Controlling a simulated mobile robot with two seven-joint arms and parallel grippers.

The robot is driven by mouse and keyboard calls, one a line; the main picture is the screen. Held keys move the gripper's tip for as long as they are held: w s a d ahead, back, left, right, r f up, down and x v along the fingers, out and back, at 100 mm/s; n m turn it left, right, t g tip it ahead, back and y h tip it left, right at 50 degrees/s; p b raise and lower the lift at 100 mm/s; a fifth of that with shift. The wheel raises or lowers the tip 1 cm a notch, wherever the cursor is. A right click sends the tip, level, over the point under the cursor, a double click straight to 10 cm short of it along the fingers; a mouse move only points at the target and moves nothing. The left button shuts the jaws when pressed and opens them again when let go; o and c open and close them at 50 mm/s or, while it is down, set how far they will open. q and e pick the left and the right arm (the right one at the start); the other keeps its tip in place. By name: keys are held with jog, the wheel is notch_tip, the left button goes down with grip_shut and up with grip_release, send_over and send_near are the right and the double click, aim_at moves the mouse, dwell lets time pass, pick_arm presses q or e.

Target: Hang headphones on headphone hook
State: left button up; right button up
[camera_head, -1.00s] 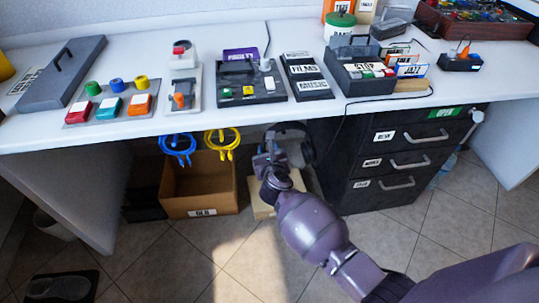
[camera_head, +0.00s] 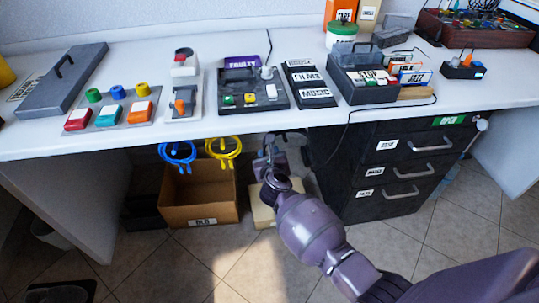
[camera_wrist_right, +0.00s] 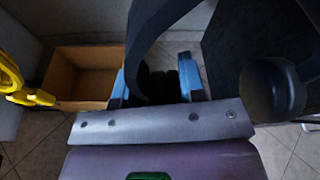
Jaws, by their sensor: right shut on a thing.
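My right gripper (camera_head: 266,160) is below the desk's front edge, left of the black drawer unit. It is shut on the dark headphones. In the right wrist view, the headphones' band (camera_wrist_right: 146,50) passes between my blue-sided fingers (camera_wrist_right: 160,85), and a round ear cup (camera_wrist_right: 273,90) hangs to the right. In the head view the headphones are mostly lost in shadow. A blue looped holder (camera_head: 178,153) and a yellow looped holder (camera_head: 223,148) hang under the desk edge, left of my gripper. The yellow one also shows in the right wrist view (camera_wrist_right: 22,88). The headphones are apart from both.
An open cardboard box (camera_head: 200,204) stands on the floor below the loops. The black drawer unit (camera_head: 395,165) is close on the right. The white desk (camera_head: 130,137) overhangs my gripper and carries several panels and disc boxes.

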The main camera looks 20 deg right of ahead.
dwell(0.3)
jog(key=o, duration=1.2)
